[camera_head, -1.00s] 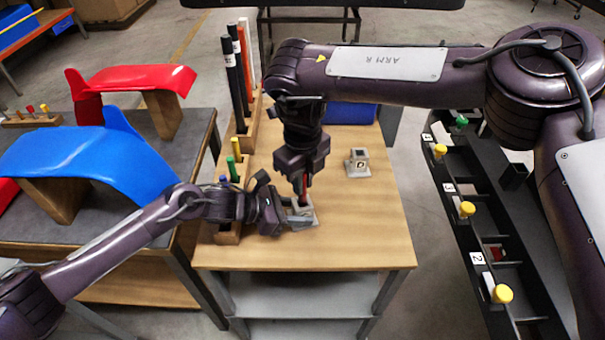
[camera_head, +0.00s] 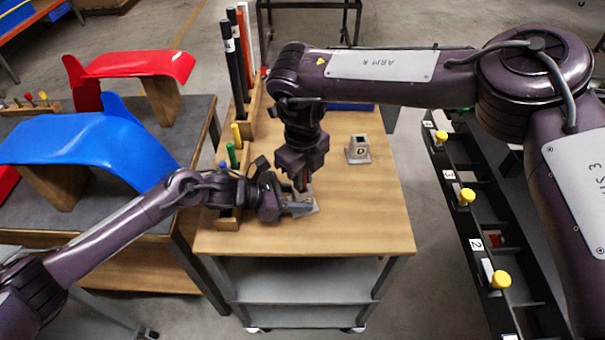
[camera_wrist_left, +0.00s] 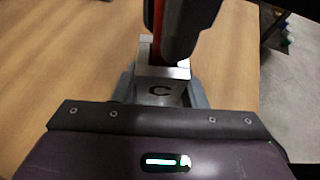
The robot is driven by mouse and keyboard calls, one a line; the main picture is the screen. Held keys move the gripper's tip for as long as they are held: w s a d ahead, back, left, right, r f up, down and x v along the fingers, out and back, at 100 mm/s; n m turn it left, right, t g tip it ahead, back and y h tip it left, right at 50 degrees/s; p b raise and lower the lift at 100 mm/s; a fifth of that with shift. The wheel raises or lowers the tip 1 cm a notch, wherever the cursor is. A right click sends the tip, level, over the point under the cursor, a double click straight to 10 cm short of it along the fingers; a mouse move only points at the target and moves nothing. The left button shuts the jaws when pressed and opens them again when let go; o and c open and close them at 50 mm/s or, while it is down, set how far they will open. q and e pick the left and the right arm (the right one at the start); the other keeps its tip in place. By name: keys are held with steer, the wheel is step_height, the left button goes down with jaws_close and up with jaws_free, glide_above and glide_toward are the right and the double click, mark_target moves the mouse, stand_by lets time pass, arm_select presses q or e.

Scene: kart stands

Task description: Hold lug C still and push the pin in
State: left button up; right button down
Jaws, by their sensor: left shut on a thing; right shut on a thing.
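Lug C (camera_wrist_left: 162,90) is a grey metal block marked C on the wooden table top. It also shows in the head view (camera_head: 309,208), partly hidden by my grippers. My left gripper (camera_head: 298,209) is shut on lug C from the left side, one finger on each side of it. My right gripper (camera_head: 303,182) points down above the lug and is shut on a red pin (camera_wrist_left: 157,32). The pin stands upright over the top of the lug in the left wrist view. Its lower end is at the lug's top, and how deep it sits is hidden.
Lug D (camera_head: 358,150) stands free on the table behind and to the right. A wooden rack (camera_head: 229,222) with coloured pins and rods runs along the table's left edge. The table (camera_head: 370,215) is clear at the front right. A black bin rail (camera_head: 462,240) stands to the right.

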steer(key=c, duration=1.3)
jaws_free()
step_height(320, 180, up, 12)
steer(key=shift+r, duration=0.1)
arm_select(q)
steer(key=o, duration=1)
